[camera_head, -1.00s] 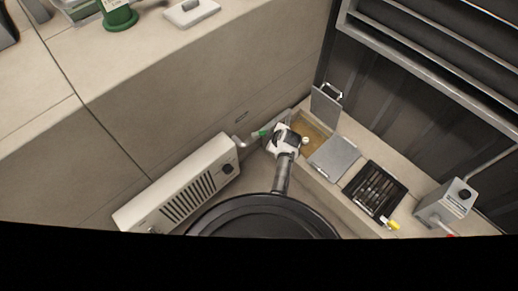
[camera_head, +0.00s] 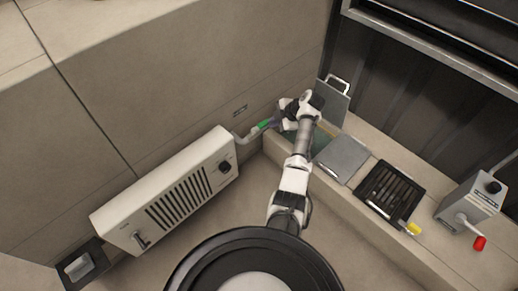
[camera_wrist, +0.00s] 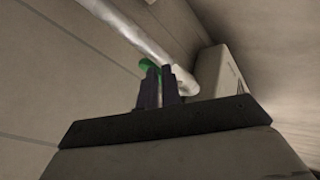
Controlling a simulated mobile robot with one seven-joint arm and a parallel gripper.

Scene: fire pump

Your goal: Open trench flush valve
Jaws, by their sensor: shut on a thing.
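The valve's green lever (camera_head: 264,124) sits by the pale pipe at the wall, beside the upper right end of the white slotted heater-like box. My gripper (camera_head: 275,121) reaches it from the right and is shut on it. In the wrist view the two dark fingers (camera_wrist: 158,88) stand close together, with the green lever (camera_wrist: 148,64) at their tips and the pale pipe (camera_wrist: 142,30) running past. The part between the fingers is mostly hidden.
The white slotted box (camera_head: 170,195) stands along the wall on the left. A raised hatch lid (camera_head: 333,104), a flat grey plate (camera_head: 343,158), a black grate (camera_head: 388,191) and a grey box with a red-tipped lever (camera_head: 470,205) line the right ledge. Floor between is clear.

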